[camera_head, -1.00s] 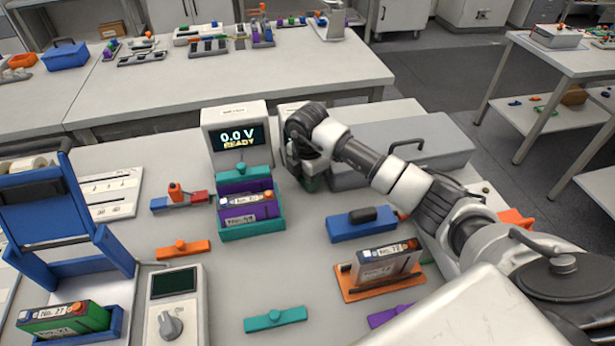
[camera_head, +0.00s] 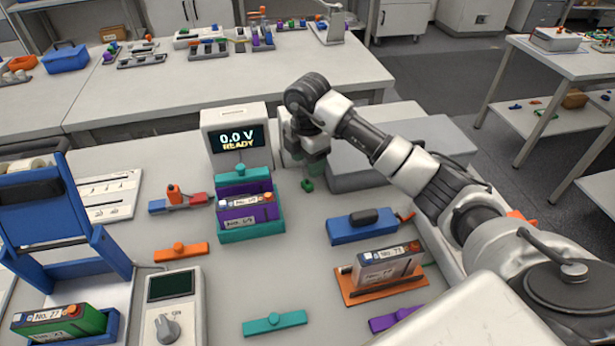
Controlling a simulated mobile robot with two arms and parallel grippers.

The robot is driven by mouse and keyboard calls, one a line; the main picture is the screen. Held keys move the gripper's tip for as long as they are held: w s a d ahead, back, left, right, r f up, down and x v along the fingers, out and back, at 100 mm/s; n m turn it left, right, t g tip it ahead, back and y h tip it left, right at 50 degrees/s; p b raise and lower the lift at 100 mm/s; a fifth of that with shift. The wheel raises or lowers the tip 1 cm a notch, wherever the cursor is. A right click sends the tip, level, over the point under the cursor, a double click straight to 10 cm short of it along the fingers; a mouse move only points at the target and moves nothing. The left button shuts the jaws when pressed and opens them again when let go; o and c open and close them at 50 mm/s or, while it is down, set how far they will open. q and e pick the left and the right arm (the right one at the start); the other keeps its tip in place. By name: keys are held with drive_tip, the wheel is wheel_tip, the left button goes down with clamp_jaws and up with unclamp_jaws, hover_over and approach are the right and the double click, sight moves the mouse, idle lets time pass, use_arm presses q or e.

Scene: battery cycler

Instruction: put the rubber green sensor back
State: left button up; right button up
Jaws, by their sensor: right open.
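A small green object (camera_head: 307,185), which looks like the green sensor, sits on the table just right of the teal holder (camera_head: 250,236). My right gripper (camera_head: 311,170) points down close above it, in front of the grey box. The gripper is open, and its fingers are small and partly dark, so I cannot tell whether they touch the green object. My left gripper is not in view.
The cycler display (camera_head: 232,139) reads 0.0 V READY behind the teal holder with battery cells. A blue block (camera_head: 361,226), an orange tray (camera_head: 383,292) with a cell, and a meter (camera_head: 172,308) stand nearby. A blue stand (camera_head: 40,215) is at left.

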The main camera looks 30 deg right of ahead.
sight(308, 183)
wheel_tip(308, 183, up, 6)
drive_tip(key=shift+f, duration=0.25)
idle(0.4)
